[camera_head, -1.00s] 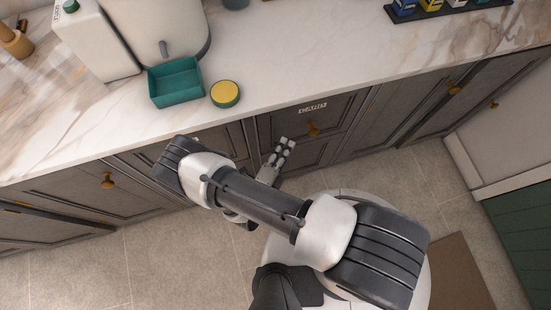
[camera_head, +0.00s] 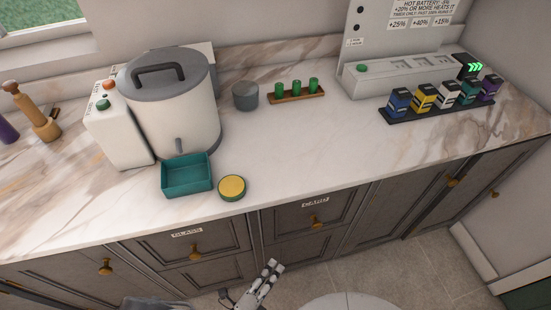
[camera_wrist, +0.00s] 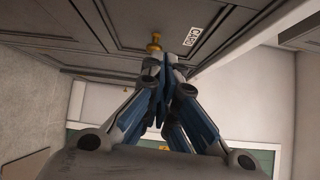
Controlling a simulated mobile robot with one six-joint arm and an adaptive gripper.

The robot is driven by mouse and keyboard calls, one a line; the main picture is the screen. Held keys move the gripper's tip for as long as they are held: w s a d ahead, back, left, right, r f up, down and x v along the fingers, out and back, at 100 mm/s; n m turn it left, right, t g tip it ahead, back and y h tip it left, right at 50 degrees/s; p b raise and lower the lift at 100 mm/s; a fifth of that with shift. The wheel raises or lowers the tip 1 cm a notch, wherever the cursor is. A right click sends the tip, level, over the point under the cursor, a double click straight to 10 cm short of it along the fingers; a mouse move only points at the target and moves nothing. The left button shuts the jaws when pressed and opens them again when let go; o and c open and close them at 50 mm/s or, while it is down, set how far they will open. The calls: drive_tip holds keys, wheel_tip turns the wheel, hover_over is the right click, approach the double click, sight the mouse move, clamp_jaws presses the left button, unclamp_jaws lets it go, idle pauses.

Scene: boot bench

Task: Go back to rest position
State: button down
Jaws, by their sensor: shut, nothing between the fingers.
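My gripper (camera_head: 271,271) shows at the bottom of the head view, low in front of the grey drawer fronts and below the counter edge. In the wrist view my gripper (camera_wrist: 165,65) has its blue-padded fingers together with nothing between them. Beyond the fingertips is a brass knob (camera_wrist: 154,42) on a grey drawer front. I cannot tell from the wrist view how far apart the fingertips and knob are. Most of my arm is out of the head view.
The marble counter (camera_head: 300,150) holds a teal tray (camera_head: 187,188), a yellow-topped round tin (camera_head: 232,187), a white lidded pot (camera_head: 172,105), a grey cup (camera_head: 245,96), a rack of green vials (camera_head: 297,94) and several coloured boxes (camera_head: 447,97). Closed drawers (camera_head: 195,252) line the front.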

drive_tip(key=w+d+r+m+g, duration=0.25)
drive_tip(key=r+m+g, duration=0.55)
drive_tip(key=r+m, duration=0.45)
drive_tip(key=w+d+r+m+g, duration=0.1)
drive_tip(key=d+r+m+g, duration=0.45)
drive_tip(key=r+m, duration=0.7)
drive_tip(key=s+d+r+m+t+y, duration=0.1)
drive_tip(key=s+d+r+m+y, duration=0.1)
drive_tip(key=r+m, duration=0.3)
drive_tip(key=s+d+r+m+t+y, duration=0.1)
drive_tip(key=r+m+y, duration=0.3)
drive_tip(key=m, duration=0.5)
drive_tip(key=s+d+r+m+t+y, duration=0.1)
drive_tip(key=s+d+r+m+y, duration=0.3)
drive_tip(key=r+m, duration=0.3)
drive_tip(key=shift+r, duration=0.35)
